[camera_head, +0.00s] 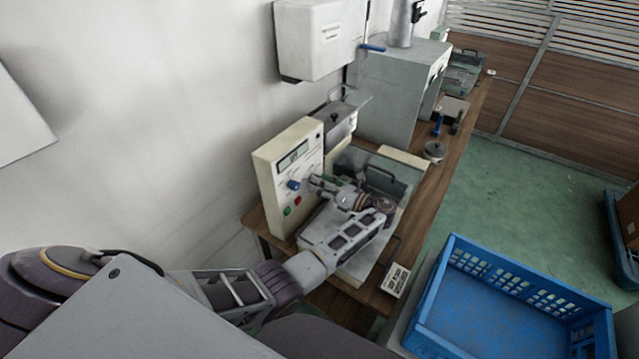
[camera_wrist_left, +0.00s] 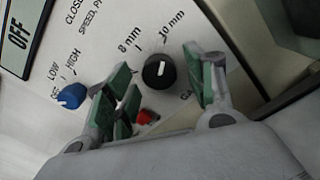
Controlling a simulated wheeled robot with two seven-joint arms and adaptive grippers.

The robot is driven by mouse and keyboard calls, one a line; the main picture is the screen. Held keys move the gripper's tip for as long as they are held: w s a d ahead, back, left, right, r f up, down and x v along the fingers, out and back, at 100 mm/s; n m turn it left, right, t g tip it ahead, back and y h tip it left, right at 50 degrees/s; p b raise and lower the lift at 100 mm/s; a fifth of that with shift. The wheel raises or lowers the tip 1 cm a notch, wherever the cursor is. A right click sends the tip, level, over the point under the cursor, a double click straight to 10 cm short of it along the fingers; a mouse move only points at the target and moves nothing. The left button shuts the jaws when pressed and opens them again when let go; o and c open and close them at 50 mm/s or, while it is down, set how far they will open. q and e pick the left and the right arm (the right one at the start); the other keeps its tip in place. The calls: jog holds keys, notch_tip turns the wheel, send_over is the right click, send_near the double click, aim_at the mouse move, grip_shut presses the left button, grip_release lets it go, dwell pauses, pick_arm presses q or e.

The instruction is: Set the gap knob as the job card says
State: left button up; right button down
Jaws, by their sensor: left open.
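The gap knob (camera_wrist_left: 158,72) is black with a white pointer line, on the cream control panel (camera_head: 268,180). In the left wrist view the pointer aims upward, towards the 10 mm side of the 8 mm and 10 mm labels; its exact setting is hard to tell. My left gripper (camera_wrist_left: 160,86) is open, its green-padded fingers on either side of the knob, with visible space around it. In the head view the left gripper (camera_head: 318,184) is at the panel and hides the knob. A small white card (camera_head: 397,280) lies at the bench's front edge, its print unreadable. My right gripper is out of view.
A blue knob (camera_wrist_left: 71,96) marked LOW and HIGH and a red button (camera_wrist_left: 147,117) sit close to the left finger. The panel display (camera_wrist_left: 18,38) reads OFF. A blue crate (camera_head: 530,270) stands at the right, beyond the wooden bench (camera_head: 425,200).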

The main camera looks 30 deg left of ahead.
pick_arm(q)
jog(key=shift+c, duration=0.8)
jog(key=c, duration=0.9)
jog(key=shift+w+n+b, duration=0.1)
jog(key=shift+n+b, duration=0.85)
jog(key=shift+n, duration=4.95)
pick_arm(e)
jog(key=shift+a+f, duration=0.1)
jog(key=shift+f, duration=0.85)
pick_arm(q)
jog(key=o, duration=1.1)
jog(key=shift+c, duration=0.2)
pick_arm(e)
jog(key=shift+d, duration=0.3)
